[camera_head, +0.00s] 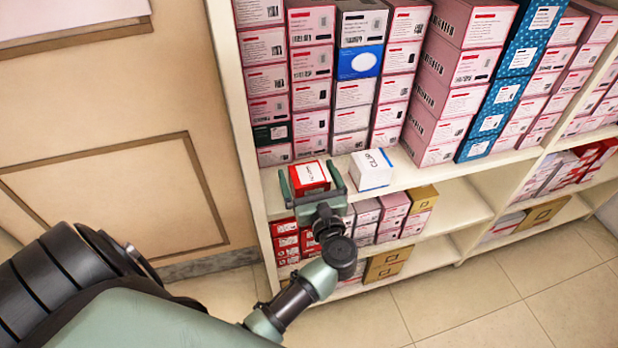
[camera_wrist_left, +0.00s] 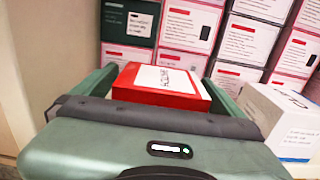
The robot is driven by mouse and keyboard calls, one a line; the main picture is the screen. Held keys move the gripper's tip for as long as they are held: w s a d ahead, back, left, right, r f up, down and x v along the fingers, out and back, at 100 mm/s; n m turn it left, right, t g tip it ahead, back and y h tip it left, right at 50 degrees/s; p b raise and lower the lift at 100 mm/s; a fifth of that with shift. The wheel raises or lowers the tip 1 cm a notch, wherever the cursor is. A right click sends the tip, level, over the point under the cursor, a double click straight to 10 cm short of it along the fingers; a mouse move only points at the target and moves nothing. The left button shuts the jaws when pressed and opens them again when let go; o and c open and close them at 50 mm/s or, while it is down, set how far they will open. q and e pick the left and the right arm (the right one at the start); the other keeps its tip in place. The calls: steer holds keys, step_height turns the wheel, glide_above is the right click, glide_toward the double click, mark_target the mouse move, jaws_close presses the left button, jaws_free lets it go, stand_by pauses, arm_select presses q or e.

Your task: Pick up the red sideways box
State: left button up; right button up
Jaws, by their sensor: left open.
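The red box (camera_head: 308,177) with a white label lies on the shelf's front ledge, before the stacked boxes. It also shows in the left wrist view (camera_wrist_left: 150,84), in front of my gripper's palm. My left gripper (camera_head: 310,172) is open, with one finger on each side of the red box. In the left wrist view the gripper (camera_wrist_left: 160,80) has the box between its green fingers; whether they touch it I cannot tell. The near lower part of the box is hidden by the gripper. My right gripper is not in view.
A white box (camera_head: 372,169) stands on the ledge just right of the gripper; it shows in the wrist view too (camera_wrist_left: 283,120). Stacked pink boxes (camera_head: 310,64) rise behind. More boxes (camera_head: 395,205) fill the lower shelf. The wall (camera_head: 110,130) is at the left.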

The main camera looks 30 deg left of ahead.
arm_select(q)
steer(key=shift+x, duration=1)
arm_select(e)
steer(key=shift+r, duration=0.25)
arm_select(q)
steer(key=shift+c, duration=0.3)
steer(key=c, duration=1.4)
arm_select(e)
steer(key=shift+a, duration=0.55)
